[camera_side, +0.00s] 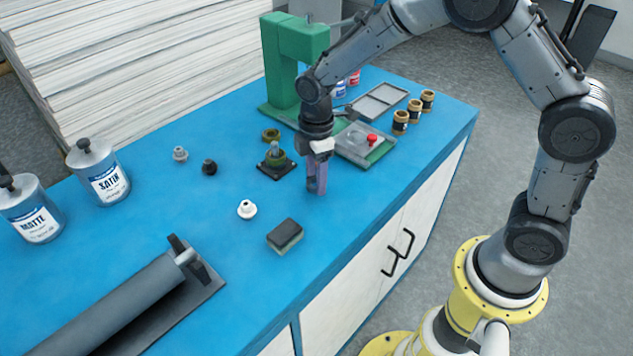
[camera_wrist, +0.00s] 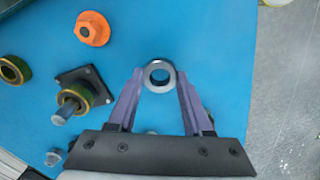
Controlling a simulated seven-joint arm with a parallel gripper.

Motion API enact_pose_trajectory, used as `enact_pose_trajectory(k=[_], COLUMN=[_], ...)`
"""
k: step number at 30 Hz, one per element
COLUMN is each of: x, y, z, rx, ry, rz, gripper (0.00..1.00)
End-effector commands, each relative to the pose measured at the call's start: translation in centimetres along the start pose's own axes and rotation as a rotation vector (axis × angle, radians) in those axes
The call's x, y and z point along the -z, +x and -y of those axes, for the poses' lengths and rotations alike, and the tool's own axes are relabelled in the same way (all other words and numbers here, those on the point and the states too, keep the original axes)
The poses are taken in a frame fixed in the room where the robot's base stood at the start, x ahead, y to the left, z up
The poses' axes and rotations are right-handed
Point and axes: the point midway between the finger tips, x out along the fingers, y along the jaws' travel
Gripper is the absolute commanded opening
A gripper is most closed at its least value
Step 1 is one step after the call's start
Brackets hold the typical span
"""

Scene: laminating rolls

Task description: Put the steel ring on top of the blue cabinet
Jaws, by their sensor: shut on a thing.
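The steel ring (camera_wrist: 148,75) is a small grey ring, seen between my fingertips in the wrist view. My gripper (camera_wrist: 160,78) is shut on it, one finger on each side. In the side view my gripper (camera_side: 316,190) points down low over the blue top of the cabinet (camera_side: 210,220), which has white front doors. The ring cannot be made out in that view. I cannot tell whether it touches the blue surface.
A black base with a post and brass-green ring (camera_side: 274,161) stands close by, with a loose brass-green ring (camera_side: 270,135) behind it. An orange part (camera_wrist: 92,28) lies nearby. A dark-topped block (camera_side: 285,236) and white knob (camera_side: 247,209) are in front. The cabinet's front edge is close.

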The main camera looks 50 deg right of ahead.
Motion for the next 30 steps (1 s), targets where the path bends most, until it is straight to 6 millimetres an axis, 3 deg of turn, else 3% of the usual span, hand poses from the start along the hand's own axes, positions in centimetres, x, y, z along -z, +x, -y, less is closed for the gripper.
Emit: enact_pose_trajectory(k=[4,16,17,21,30], x=[0.0,-0.1,-0.1,-0.1,-0.1], y=[1.9,2.4,2.3,2.3,2.2], z=[0.1,0.1,0.1,0.1,0.1], rx=[0.002,0.002,0.002,0.002,0.001], ry=[0.0,0.0,0.0,0.0,0.0], rz=[0.001,0.001,0.001,0.001,0.001], gripper=[0.0,0.0,0.56,0.8,0.8])
